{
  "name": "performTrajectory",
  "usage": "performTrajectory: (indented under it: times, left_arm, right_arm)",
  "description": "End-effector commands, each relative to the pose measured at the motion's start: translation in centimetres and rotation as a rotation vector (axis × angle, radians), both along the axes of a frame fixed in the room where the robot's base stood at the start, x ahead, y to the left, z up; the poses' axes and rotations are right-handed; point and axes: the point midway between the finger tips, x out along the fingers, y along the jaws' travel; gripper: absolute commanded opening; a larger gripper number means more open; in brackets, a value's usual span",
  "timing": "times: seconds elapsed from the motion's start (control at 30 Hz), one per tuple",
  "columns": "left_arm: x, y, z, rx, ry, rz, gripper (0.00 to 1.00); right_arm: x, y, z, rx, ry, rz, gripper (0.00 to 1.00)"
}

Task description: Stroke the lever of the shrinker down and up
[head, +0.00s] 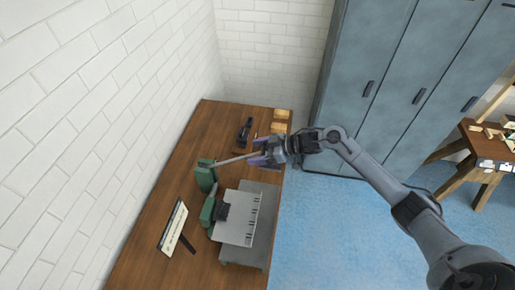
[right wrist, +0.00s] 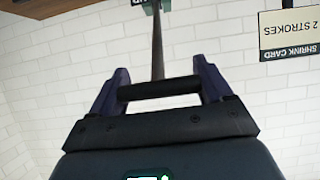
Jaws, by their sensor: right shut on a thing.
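The green shrinker (head: 206,178) stands on the wooden bench in the head view. Its grey lever (head: 236,158) runs from its top to the right, roughly level and slightly rising, into my right gripper (head: 264,154). In the right wrist view, the lever's dark cross handle (right wrist: 160,90) lies between the two purple fingers of my right gripper (right wrist: 159,88), which is shut on it. The lever's rod (right wrist: 157,45) leads away to a green part at the top edge. My left gripper is not in view.
A second green machine (head: 208,212) stands nearer, beside a grey sheet (head: 238,218) on a grey stand. A sign (head: 174,226) stands at left; a card reading "2 strokes" (right wrist: 290,33) shows in the right wrist view. A black tool (head: 245,131) lies at the bench's back.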

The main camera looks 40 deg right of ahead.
Motion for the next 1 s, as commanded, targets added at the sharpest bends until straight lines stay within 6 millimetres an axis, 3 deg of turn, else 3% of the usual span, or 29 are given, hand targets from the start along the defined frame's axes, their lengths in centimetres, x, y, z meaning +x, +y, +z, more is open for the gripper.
performTrajectory:
  times: [0.03, 0.4, 1.0]
  left_arm:
    - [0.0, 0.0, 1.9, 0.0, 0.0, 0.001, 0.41]
    - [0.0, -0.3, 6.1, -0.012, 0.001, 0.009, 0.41]
    - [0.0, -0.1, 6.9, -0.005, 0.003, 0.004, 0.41]
  right_arm:
    - [0.5, 0.3, 2.0, -0.016, 0.015, 0.001, 0.24]
    - [2.9, 2.3, 4.9, -0.122, 0.141, 0.0, 0.24]
    - [3.8, 3.2, 5.4, -0.155, 0.18, 0.0, 0.24]
